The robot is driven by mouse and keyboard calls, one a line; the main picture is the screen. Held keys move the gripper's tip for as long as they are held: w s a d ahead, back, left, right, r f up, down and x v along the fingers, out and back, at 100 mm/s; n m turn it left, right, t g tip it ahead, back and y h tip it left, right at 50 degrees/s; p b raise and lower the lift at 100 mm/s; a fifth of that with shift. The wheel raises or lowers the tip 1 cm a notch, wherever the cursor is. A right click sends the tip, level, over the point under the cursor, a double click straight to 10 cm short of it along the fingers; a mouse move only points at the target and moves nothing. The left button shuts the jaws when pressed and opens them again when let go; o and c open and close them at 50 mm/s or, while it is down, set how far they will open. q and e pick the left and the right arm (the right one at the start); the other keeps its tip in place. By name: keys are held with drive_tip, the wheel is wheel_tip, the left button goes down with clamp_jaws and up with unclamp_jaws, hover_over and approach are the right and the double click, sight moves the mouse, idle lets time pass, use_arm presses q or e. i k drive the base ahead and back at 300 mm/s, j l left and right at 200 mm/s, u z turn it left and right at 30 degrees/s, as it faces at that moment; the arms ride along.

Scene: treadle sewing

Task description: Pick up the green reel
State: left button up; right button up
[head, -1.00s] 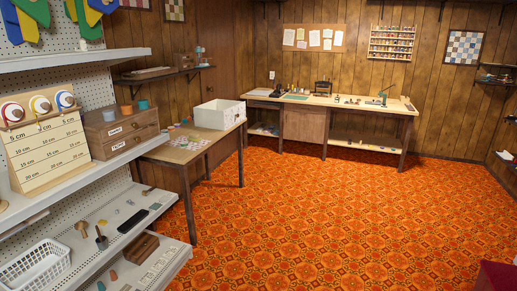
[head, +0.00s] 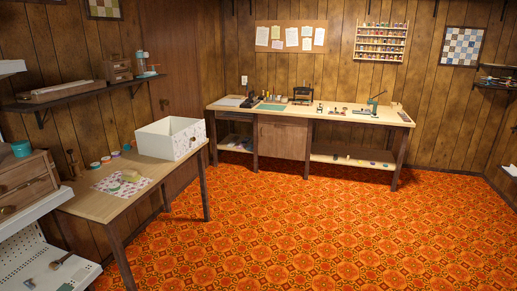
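I cannot pick out the green reel for certain. Several small round pieces (head: 105,159) stand in a row on the left wooden table (head: 91,205), one with a greenish side, too small to identify. A wall rack (head: 381,42) at the back holds many small coloured spools, too small to tell one green reel apart. Neither of my grippers is in view.
A white box (head: 168,140) and a patterned cloth (head: 110,187) with small yellowish pieces on it are on the left table. A white shelf (head: 35,262) and wooden drawers (head: 20,188) are near left. A long workbench (head: 340,114) lines the back wall. The orange patterned floor (head: 300,230) is open.

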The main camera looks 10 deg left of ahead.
sight(114, 186)
drive_tip(key=i+j+u, duration=0.15)
drive_tip(key=i+u, duration=0.3)
drive_tip(key=i, duration=0.2)
drive_tip(key=i+u, duration=0.5)
drive_tip(key=i+l+u, duration=0.45)
drive_tip(key=i, duration=0.25)
